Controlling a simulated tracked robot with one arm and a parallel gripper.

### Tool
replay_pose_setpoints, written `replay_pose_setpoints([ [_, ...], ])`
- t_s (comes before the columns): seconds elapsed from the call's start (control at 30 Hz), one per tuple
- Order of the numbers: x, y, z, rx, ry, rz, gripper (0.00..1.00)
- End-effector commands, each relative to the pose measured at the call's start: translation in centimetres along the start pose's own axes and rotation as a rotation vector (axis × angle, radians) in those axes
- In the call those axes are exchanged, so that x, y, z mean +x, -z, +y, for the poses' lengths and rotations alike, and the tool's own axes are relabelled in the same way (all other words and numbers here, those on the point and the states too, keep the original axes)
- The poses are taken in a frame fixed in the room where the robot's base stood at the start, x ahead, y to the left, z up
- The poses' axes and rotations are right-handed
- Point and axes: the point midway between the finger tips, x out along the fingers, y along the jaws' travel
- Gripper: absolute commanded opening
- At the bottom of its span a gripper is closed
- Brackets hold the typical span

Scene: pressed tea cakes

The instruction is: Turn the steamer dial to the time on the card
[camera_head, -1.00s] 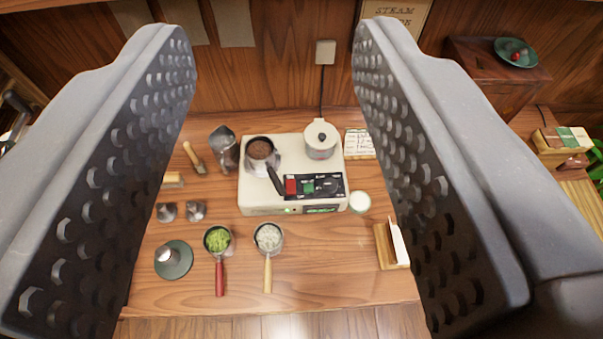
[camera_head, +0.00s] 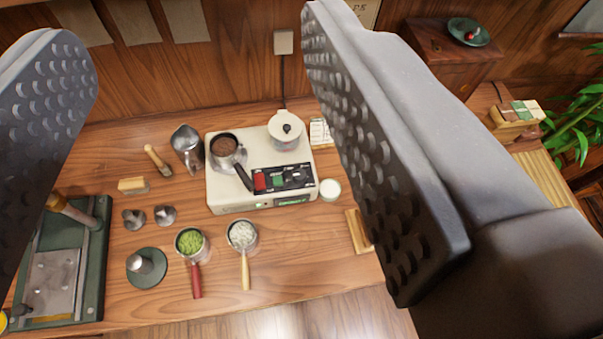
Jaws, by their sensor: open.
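The cream steamer (camera_head: 235,198) stands on the wooden table, with a brown-filled pan and a lidded white pot on top. Its dark front panel (camera_head: 268,190) has a red switch, a green switch and a dark dial (camera_head: 299,178) at the right, whose setting is too small to read. A wooden card stand (camera_head: 355,229) is partly hidden behind my right finger; the card's face cannot be seen. My gripper (camera_head: 200,55) is open and empty, its two studded fingers wide apart in front of the view, with the steamer seen between them.
Green-filled (camera_head: 189,242) and white-filled (camera_head: 242,235) handled cups stand before the steamer. A metal jug (camera_head: 187,148), a brush, small metal cones and a green press (camera_head: 52,275) lie left. A white cup (camera_head: 330,189) stands close to the steamer's right. The table's front strip is clear.

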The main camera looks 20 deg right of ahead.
Motion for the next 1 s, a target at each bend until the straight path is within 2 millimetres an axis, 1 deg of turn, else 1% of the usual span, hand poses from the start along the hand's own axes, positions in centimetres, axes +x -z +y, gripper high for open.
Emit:
replay_pose_setpoints([
  [0.07, 1.5, -0.5, 0.1, -0.019, 0.01, -0.033, 0.54],
  [0.17, 4.3, -1.9, 0.5, -0.059, 0.033, -0.103, 0.54],
  [0.27, 7.5, -3.4, 1.1, -0.11, 0.064, -0.178, 0.54],
  [0.4, 11.7, -6.2, 1.9, -0.181, 0.116, -0.285, 0.54],
  [0.47, 13.4, -7.5, 2.4, -0.21, 0.141, -0.332, 0.54],
  [0.6, 17.2, -10.9, 3.7, -0.274, 0.201, -0.433, 0.54],
  [0.67, 18.8, -12.4, 4.3, -0.298, 0.228, -0.47, 0.54],
  [0.7, 19.8, -13.6, 4.7, -0.315, 0.248, -0.501, 0.54],
  [0.77, 21.1, -15.2, 5.3, -0.34, 0.278, -0.54, 0.54],
  [0.8, 22.1, -16.4, 5.8, -0.355, 0.297, -0.564, 0.54],
  [0.87, 23.3, -18.2, 6.5, -0.378, 0.33, -0.603, 0.54],
  [0.9, 24.2, -19.5, 7.0, -0.393, 0.352, -0.63, 0.54],
  [1.0, 26.0, -22.6, 8.3, -0.426, 0.407, -0.689, 0.54],
])
